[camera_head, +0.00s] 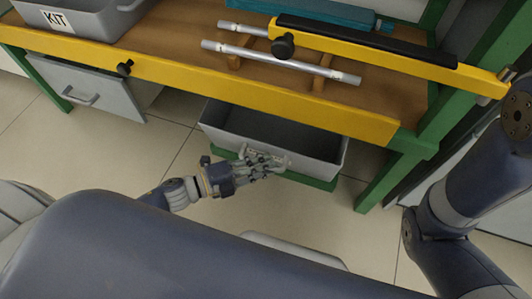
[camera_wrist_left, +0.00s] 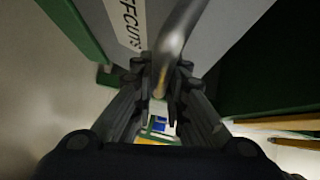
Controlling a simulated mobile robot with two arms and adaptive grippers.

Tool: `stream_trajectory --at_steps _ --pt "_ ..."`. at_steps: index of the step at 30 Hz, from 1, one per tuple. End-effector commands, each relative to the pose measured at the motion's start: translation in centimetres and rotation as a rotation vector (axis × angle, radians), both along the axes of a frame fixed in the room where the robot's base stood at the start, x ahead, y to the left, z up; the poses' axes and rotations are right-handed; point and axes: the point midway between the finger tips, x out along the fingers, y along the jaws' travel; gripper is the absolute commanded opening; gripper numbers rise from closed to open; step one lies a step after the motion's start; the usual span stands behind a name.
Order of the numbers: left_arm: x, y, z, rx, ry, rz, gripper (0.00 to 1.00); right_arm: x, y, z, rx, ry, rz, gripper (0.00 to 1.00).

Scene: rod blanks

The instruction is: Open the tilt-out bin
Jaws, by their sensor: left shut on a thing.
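The grey tilt-out bin (camera_head: 322,166) hangs below the front edge of the workbench, with its open top and dark, empty-looking inside showing. My left gripper (camera_head: 266,163) is at the middle of its front face. In the left wrist view, a metal bar handle (camera_wrist_left: 178,35) runs between the fingers of the left gripper (camera_wrist_left: 168,78), which are shut on it. A white label (camera_wrist_left: 130,22) reading "FFCUTS", partly cut off, is on the bin's grey face. My right gripper is not in view.
A yellow-edged workbench (camera_head: 210,85) spans above the bin. It bears a grey KIT box (camera_head: 95,22), two metal rods (camera_head: 290,62) and a yellow bar with a black grip (camera_head: 400,60).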

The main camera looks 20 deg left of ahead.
Motion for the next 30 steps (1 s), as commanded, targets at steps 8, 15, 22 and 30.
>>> stream_trajectory --at_steps 8,15,22,30 --pt "-2.8 0.1 -2.4 -0.003 -0.119 -0.001 0.0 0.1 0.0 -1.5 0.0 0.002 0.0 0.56" --pt "-4.0 0.1 -3.7 0.0 -0.115 0.0 0.0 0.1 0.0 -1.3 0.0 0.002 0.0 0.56" --pt "-4.4 0.2 -4.4 0.003 -0.115 0.002 0.0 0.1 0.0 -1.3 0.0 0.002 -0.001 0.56" --pt "-4.4 0.2 -4.5 0.005 -0.115 0.003 0.0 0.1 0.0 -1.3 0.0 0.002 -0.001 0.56"
